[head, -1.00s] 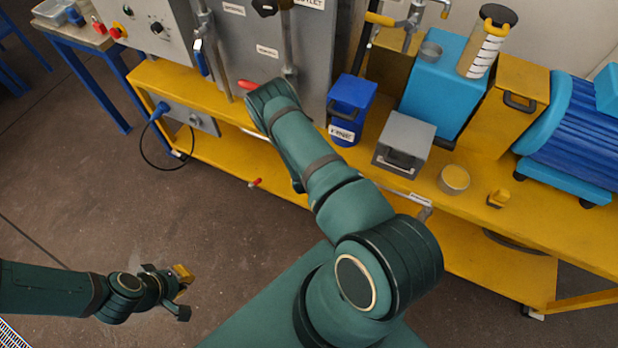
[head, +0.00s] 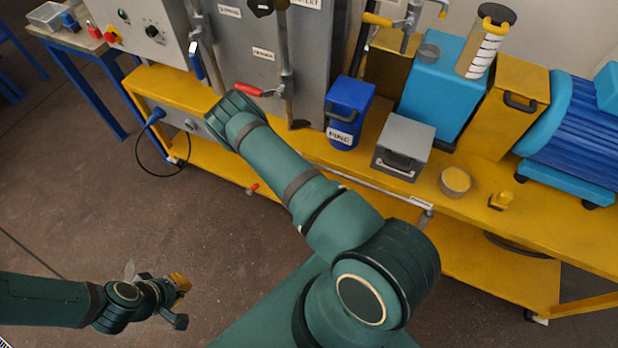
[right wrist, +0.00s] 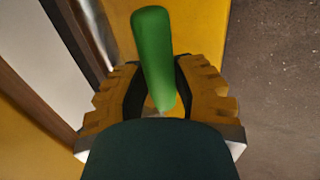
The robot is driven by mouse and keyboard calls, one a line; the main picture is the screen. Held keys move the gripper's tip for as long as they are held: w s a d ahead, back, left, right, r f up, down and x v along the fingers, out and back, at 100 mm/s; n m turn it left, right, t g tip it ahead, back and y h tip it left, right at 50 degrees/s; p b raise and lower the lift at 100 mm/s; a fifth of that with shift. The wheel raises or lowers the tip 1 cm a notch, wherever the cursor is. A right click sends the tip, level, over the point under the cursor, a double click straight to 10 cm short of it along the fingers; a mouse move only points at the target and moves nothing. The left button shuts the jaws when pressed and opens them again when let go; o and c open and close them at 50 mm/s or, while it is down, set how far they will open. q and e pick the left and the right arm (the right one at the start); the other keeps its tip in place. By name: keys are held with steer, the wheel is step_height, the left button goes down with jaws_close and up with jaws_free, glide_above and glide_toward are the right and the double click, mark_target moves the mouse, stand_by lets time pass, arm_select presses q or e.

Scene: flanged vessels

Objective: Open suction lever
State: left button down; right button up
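A green lever handle (right wrist: 155,55) stands between the fingers of my right gripper (right wrist: 160,85) in the right wrist view. The yellow fingers are apart, one on each side of it; I cannot tell whether they touch it. In the head view my right wrist hides this gripper and the green handle. A red lever (head: 248,90) on a pipe shows just above that wrist, and a blue lever (head: 196,64) is on a pipe farther left. I cannot read which label says suction. My left gripper (head: 181,300) is away over the floor at lower left, its opening unclear.
The yellow bench (head: 480,210) carries a blue canister (head: 348,112), a grey box (head: 404,146) and a blue motor (head: 575,130). A grey panel (head: 255,55) with pipes stands behind my right wrist. The floor (head: 90,190) at left is mostly clear.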

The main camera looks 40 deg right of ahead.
steer(key=o, duration=0.4)
steer(key=shift+c, duration=0.2)
steer(key=shift+r, duration=0.1)
steer(key=v, duration=1.2)
steer(key=s+a+r+m+y, duration=0.2)
steer(key=s+a+r+y, duration=0.1)
steer(key=a, duration=0.5)
steer(key=s+a+r+m+y, duration=0.2)
steer(key=a+r+y, duration=0.1)
steer(key=a, duration=0.5)
steer(key=s+a+r+m+y, duration=0.2)
steer(key=s+a+r+y, duration=0.1)
steer(key=a, duration=0.5)
steer(key=shift+s+r+g+y, duration=0.2)
steer(key=shift+s+g+y, duration=0.15)
steer(key=shift+y, duration=0.25)
